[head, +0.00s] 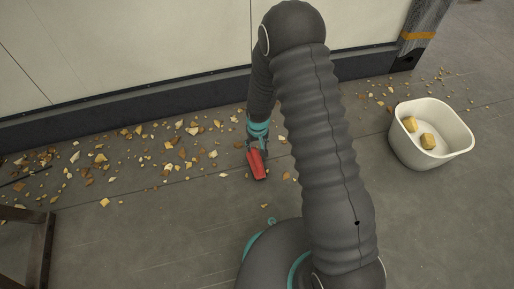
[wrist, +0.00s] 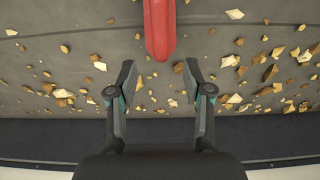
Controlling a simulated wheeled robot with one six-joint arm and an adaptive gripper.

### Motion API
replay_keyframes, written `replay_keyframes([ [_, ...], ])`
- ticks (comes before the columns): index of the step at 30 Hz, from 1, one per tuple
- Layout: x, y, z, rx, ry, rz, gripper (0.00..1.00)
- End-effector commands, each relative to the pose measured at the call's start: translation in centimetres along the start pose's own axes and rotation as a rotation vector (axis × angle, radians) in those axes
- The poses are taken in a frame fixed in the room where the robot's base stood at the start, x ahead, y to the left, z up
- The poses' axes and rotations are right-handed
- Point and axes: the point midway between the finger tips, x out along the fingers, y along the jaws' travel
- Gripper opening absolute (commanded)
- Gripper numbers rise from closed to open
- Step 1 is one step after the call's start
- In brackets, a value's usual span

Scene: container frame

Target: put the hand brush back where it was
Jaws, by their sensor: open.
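The hand brush shows as a red piece (head: 257,166) at the end of my arm in the head view, low over or on the grey floor. In the wrist view its red handle (wrist: 160,28) comes in from the top edge, and its rounded end reaches level with my fingertips. My gripper (wrist: 159,68) is open, one finger on each side of the handle's line, with gaps on both sides. In the head view my gripper (head: 256,145) is small and partly hides the brush's upper end. The bristles are not visible.
Yellow-brown chips (head: 100,158) are scattered over the floor along the wall's dark base (head: 60,125). A white bin (head: 459,139) with two yellow blocks stands at right. A dark wooden frame (head: 40,240) is at lower left. The floor at front left is mostly clear.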

Motion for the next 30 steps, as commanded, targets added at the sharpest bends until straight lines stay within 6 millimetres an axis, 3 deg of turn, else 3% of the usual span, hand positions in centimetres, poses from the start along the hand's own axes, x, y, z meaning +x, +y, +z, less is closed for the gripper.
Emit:
replay_keyframes([
  [7,-0.8,0.0,-0.1,0.001,0.001,0.0,0.5],
  [11,-3.2,0.7,-0.6,0.011,0.017,0.001,0.5],
  [20,-15.9,3.8,-0.7,0.065,0.09,0.011,0.5],
  [30,-29.2,6.9,3.7,0.129,0.174,0.026,0.5],
])
